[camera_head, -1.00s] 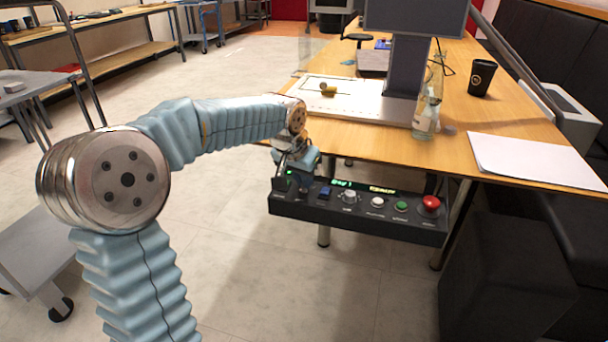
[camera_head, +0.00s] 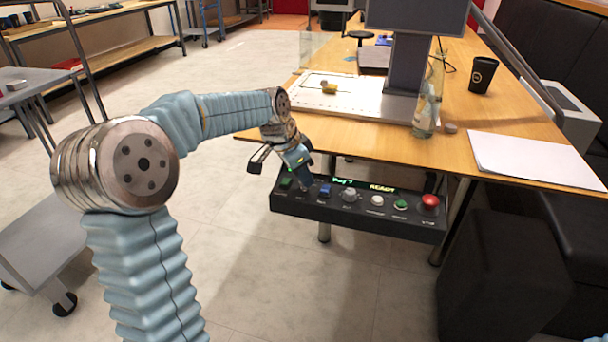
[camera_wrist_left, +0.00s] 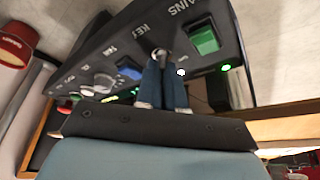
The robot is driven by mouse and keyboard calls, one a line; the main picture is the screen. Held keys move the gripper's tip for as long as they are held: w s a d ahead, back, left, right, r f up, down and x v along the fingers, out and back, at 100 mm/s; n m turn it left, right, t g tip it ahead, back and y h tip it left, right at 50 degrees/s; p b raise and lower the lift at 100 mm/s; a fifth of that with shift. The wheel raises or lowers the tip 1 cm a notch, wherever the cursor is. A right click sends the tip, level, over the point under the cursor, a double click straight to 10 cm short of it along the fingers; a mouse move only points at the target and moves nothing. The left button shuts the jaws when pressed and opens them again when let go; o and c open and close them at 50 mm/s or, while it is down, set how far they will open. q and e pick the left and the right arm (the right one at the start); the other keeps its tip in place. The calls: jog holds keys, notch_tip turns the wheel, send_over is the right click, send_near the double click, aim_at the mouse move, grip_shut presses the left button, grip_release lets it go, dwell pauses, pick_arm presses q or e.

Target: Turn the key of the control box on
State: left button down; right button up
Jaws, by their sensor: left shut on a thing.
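The black control box (camera_head: 330,207) hangs under the front edge of the table. Its display is lit and reads READY. In the left wrist view the box panel (camera_wrist_left: 115,45) shows the labels KEY and MAINS. My left gripper (camera_head: 304,184) reaches down to the left part of the panel. In the left wrist view its two fingers (camera_wrist_left: 162,62) are shut on the small metal key (camera_wrist_left: 160,53) beside the KEY label. The green mains switch (camera_wrist_left: 204,40) sits next to it, with a green light nearby. The fingers hide part of the key. My right gripper is not in view.
The panel also has a blue switch (camera_head: 325,191), a grey knob (camera_head: 349,195), a white button, a green button (camera_head: 400,204) and a red emergency button (camera_head: 429,202). On the table (camera_head: 385,144) above stand a glass bottle (camera_head: 424,115) and a black cup (camera_head: 482,75).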

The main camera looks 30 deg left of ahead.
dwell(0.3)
pick_arm(q)
jog(key=c, duration=1.3)
grip_release()
jog(key=shift+o, duration=0.2)
jog(key=v, duration=1.4)
jog(key=shift+p, duration=0.45)
jog(key=shift+w, duration=0.15)
